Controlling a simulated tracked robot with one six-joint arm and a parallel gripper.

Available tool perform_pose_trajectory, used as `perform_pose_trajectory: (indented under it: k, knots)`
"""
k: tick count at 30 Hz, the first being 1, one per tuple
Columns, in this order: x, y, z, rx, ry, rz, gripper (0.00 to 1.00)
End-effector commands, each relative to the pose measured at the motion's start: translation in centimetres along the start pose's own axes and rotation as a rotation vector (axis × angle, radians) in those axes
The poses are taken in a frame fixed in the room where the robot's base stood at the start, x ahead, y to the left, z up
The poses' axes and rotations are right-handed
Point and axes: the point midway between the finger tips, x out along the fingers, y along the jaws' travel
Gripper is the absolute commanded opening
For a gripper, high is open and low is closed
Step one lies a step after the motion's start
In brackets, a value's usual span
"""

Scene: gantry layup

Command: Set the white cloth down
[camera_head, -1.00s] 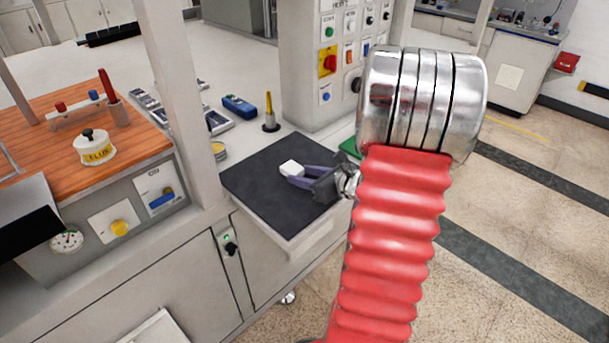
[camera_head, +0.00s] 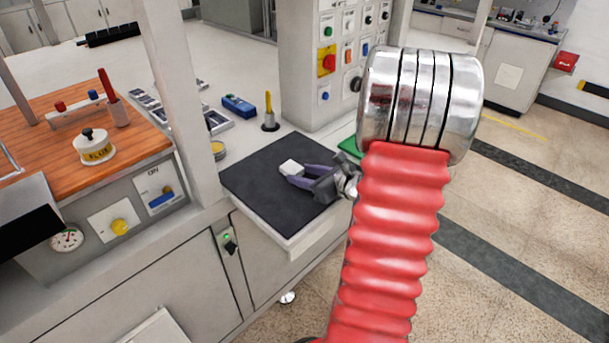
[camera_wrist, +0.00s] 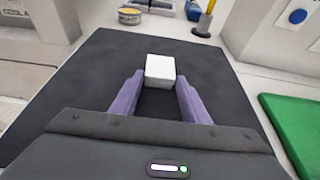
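The white cloth (camera_head: 291,167) looks like a small folded white block. It is at the tips of my gripper's purple fingers, over the dark mat (camera_head: 260,168). In the wrist view the cloth (camera_wrist: 160,68) sits between the fingertips, with a finger close against each side. My gripper (camera_head: 297,172) is shut on it and reaches in from the right; it also shows in the wrist view (camera_wrist: 160,82). I cannot tell whether the cloth touches the mat or hangs just above it.
A yellow-topped tool in a stand (camera_head: 269,112), a blue device (camera_head: 239,106) and a round tin (camera_head: 218,150) stand behind the mat. A grey control column (camera_head: 330,70) rises behind, and a green pad (camera_wrist: 293,128) lies to the right. The mat around the cloth is bare.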

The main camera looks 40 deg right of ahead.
Motion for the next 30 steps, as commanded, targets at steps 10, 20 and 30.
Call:
perform_pose_trajectory:
  k: [10,20,30]
  knots:
    - [0.3,0.8,-1.5,0.009,0.033,0.012,0.57]
    - [0.0,0.8,-0.4,0.006,0.031,0.013,0.57]
    - [-5.2,0.3,0.2,0.008,0.023,0.003,0.57]
